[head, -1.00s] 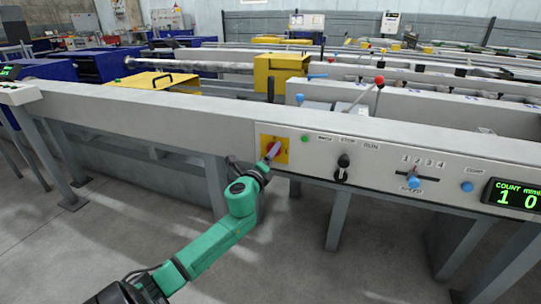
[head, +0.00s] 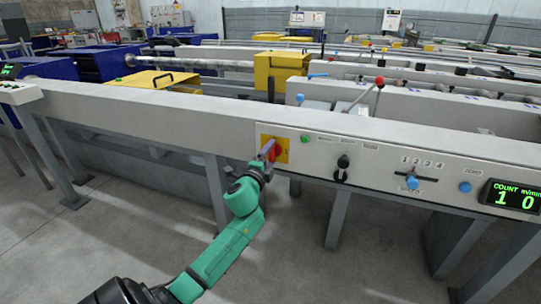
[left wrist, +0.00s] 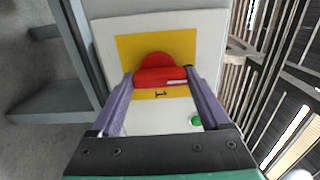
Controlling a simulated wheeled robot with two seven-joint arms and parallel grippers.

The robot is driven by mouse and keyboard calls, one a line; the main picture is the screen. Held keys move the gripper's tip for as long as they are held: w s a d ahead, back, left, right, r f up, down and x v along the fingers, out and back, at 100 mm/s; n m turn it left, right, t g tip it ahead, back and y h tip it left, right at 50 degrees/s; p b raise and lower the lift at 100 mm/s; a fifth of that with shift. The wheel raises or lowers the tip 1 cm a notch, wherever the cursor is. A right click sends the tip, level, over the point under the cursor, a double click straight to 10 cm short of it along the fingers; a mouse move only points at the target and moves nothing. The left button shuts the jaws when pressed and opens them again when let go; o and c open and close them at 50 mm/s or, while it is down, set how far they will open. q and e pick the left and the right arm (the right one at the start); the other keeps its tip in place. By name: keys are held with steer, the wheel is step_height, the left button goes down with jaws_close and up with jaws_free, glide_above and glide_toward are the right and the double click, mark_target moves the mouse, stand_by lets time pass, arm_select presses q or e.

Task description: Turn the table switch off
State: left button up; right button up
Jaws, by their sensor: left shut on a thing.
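The table switch is a red rotary handle (left wrist: 160,77) on a yellow plate (left wrist: 188,48) in the left wrist view. A light mark shows near its right end, and a "1" is printed beside it on the yellow. In the head view the yellow plate (head: 284,150) is on the grey front panel. My left gripper (left wrist: 163,82) is shut on the red handle, one purple finger at each end. In the head view my left gripper (head: 269,152) hides much of the handle. My right gripper is not in view.
Right of the switch, the panel carries a green button (head: 305,139), a black selector (head: 342,168), a blue-knobbed slider (head: 412,183), a blue button (head: 465,187) and a green count display (head: 511,195). Levers and yellow boxes stand behind. The floor in front is clear.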

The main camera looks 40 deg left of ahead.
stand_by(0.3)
arm_select(q)
steer(key=o, duration=1.2)
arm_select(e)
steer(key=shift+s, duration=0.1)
arm_select(q)
steer(key=shift+s, duration=0.1)
steer(key=shift+s+d, duration=0.15)
steer(key=shift+s, duration=0.15)
steer(key=p+v, duration=0.1)
steer(key=v, duration=1.2)
steer(key=shift+s+d, duration=0.1)
steer(key=shift+s, duration=0.3)
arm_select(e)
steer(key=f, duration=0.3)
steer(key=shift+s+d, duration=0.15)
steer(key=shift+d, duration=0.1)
